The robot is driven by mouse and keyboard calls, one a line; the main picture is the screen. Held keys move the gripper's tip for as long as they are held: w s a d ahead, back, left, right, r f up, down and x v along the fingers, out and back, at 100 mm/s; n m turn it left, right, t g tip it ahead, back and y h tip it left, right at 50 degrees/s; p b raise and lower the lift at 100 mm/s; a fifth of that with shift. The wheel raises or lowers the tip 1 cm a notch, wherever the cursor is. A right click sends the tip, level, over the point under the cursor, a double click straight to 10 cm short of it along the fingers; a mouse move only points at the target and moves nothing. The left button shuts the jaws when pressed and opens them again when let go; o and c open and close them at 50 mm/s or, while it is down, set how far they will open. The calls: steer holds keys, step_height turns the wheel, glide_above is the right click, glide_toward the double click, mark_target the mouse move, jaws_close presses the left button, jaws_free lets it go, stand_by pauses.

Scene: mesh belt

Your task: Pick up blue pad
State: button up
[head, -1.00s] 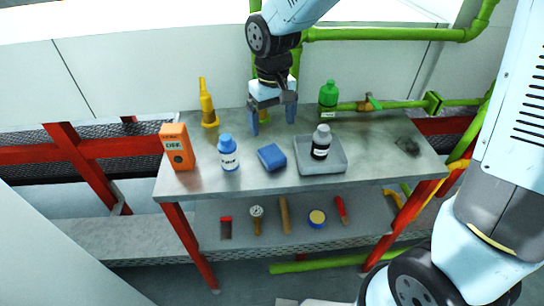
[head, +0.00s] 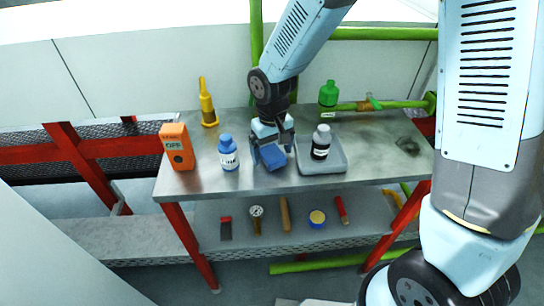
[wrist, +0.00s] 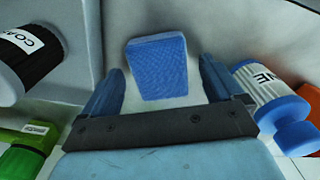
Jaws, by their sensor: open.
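The blue pad (head: 274,163) lies on the metal bench top (head: 200,185), partly hidden by my gripper in the head view. In the wrist view the blue pad (wrist: 159,67) shows between and just beyond my two blue fingers. My gripper (head: 271,160) is open and points down over the pad. It also shows in the wrist view (wrist: 162,88), with a gap on each side between finger and pad. I cannot tell how high the fingertips are above the bench.
A grey tray (head: 335,168) holding a dark bottle (head: 321,146) stands close on the right. A blue-capped bottle (head: 228,157) stands close on the left, with an orange box (head: 177,147) beyond it. A yellow bottle (head: 207,105) and green bottle (head: 328,95) stand at the back.

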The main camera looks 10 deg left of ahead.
mark_target(273, 154)
steer(key=c, duration=1.2)
steer(key=shift+r, duration=0.25)
steer(key=r, duration=0.3)
steer(key=shift+s+d+r, duration=0.1)
steer(key=shift+s+r, duration=0.1)
steer(key=shift+s+d+r, duration=1.2)
steer(key=shift+s+r, duration=0.3)
steer(key=shift+s, duration=0.4)
steer(key=shift+s+d+r, duration=1.2)
steer(key=shift+s+r, duration=0.35)
steer(key=shift+s, duration=0.4)
steer(key=shift+s+d+r, duration=1.2)
steer(key=shift+s+r, duration=0.3)
steer(key=shift+s, duration=0.4)
